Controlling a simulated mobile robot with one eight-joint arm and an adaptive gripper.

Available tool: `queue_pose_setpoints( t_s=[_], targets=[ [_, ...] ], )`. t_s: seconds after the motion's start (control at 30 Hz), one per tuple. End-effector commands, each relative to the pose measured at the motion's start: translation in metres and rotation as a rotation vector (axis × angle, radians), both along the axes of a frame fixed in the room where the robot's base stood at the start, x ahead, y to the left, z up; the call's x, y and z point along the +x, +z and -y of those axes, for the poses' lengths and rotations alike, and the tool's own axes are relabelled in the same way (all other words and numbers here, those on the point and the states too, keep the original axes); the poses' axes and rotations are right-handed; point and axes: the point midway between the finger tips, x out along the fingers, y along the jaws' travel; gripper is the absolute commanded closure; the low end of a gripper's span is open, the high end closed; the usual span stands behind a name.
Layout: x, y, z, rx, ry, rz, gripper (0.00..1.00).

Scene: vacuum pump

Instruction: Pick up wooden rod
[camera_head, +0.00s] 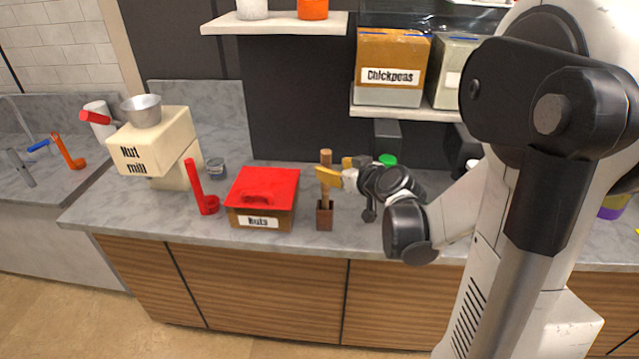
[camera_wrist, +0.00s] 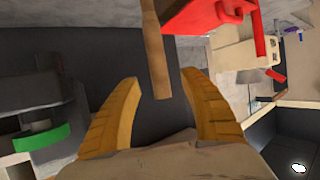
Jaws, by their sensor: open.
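The wooden rod (camera_head: 326,156) stands upright in a small brown holder (camera_head: 325,217) on the counter. My gripper (camera_head: 327,171) is beside the rod's upper part, coming from the right, and a yellow finger hides part of the rod. In the wrist view the rod (camera_wrist: 157,50) runs down from the top edge, and its end lies between the two yellow fingertips of my gripper (camera_wrist: 160,78). The fingers are open, with a visible gap on each side of the rod.
The red-lidded Nuts box (camera_head: 250,212) stands close left of the holder. Further left are a red scoop (camera_head: 203,197), a small jar (camera_head: 215,168) and the Nut mill (camera_head: 165,143). A shelf with a Chickpeas container (camera_head: 390,75) hangs above. A green-topped item (camera_head: 388,160) is behind my wrist.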

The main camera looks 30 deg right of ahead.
Motion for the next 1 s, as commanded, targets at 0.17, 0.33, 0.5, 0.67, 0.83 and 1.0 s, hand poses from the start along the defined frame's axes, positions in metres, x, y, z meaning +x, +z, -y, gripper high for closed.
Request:
queue_pose_setpoints(
  t_s=[0.17,0.33,0.5,0.67,0.83,1.0],
  targets=[
    [0.022,-0.011,0.002,0.001,0.002,-0.001,0.48],
    [0.044,-0.019,0.003,0.000,0.001,-0.001,0.48],
    [0.048,-0.020,0.003,0.001,0.001,-0.001,0.48],
    [0.048,-0.020,0.003,0.001,0.001,-0.001,0.59],
    [0.048,-0.020,0.003,0.001,0.001,-0.001,1.00],
    [0.048,-0.020,0.003,0.000,0.001,-0.001,1.00]
  ],
)
